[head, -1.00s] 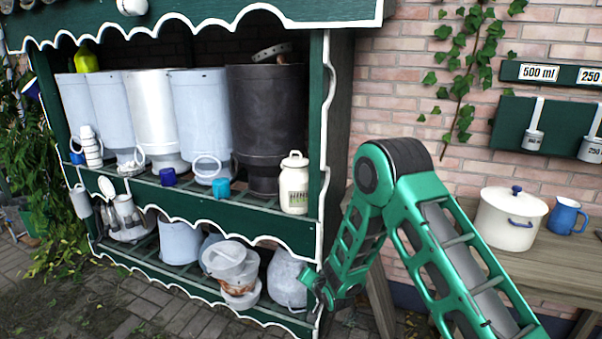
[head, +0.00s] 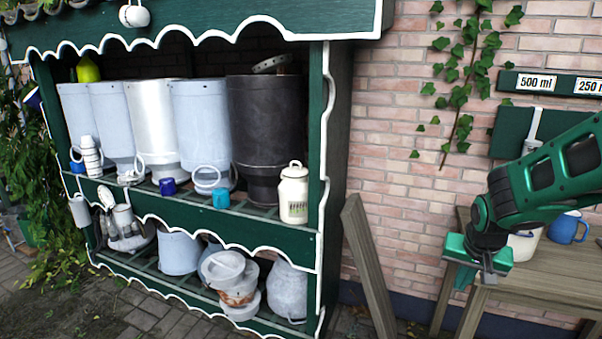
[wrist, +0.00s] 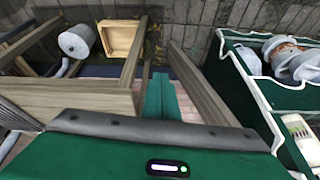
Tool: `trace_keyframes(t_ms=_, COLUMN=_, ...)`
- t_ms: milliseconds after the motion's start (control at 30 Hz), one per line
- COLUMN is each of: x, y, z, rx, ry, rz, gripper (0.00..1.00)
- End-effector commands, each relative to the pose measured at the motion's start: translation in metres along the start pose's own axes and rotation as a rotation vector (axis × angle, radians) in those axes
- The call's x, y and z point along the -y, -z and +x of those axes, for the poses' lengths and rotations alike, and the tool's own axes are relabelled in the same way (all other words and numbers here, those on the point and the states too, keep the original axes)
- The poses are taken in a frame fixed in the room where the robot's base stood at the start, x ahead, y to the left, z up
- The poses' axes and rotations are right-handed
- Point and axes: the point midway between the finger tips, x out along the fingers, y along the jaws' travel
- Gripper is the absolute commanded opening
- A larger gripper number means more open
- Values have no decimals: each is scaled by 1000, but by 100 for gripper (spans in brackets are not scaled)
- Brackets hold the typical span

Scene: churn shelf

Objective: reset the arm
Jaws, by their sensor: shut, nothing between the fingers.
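My gripper (head: 484,270) is at the right of the head view, at the end of my green arm, in front of the wooden table. It points down and is shut, with nothing held. In the wrist view its green fingers (wrist: 161,98) show closed together at the middle, above the ground beside a wooden beam. Part of the gripper's tip is hard to make out in the head view.
A green shelf (head: 330,180) with metal churns, such as a dark one (head: 265,125), stands left. A leaning plank (head: 368,265) is between shelf and table (head: 545,275). A white pot (head: 524,245), mostly hidden by my arm, and a blue jug (head: 567,228) stand on the table.

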Motion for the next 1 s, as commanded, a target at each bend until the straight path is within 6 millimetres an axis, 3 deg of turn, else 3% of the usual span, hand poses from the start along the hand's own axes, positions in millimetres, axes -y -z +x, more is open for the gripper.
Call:
trace_keyframes(t_ms=33, x=-19, y=-10, z=-16, rx=21, ry=-14, rz=11, gripper=0)
trace_keyframes(t_ms=200, x=-76, y=-59, z=-60, rx=135, ry=-56, rz=30, gripper=0)
trace_keyframes(t_ms=400, x=-122, y=-128, z=-106, rx=271, ry=-62, rz=51, gripper=0)
trace_keyframes(t_ms=600, x=-142, y=-178, z=-134, rx=366, ry=-44, rz=63, gripper=0)
trace_keyframes(t_ms=733, x=-147, y=-191, z=-141, rx=392, ry=-36, rz=64, gripper=0)
trace_keyframes(t_ms=767, x=-148, y=-192, z=-141, rx=394, ry=-36, rz=65, gripper=2)
trace_keyframes(t_ms=900, x=-148, y=-193, z=-142, rx=397, ry=-36, rz=64, gripper=31)
trace_keyframes(t_ms=1000, x=-148, y=-193, z=-142, rx=396, ry=-36, rz=64, gripper=31)
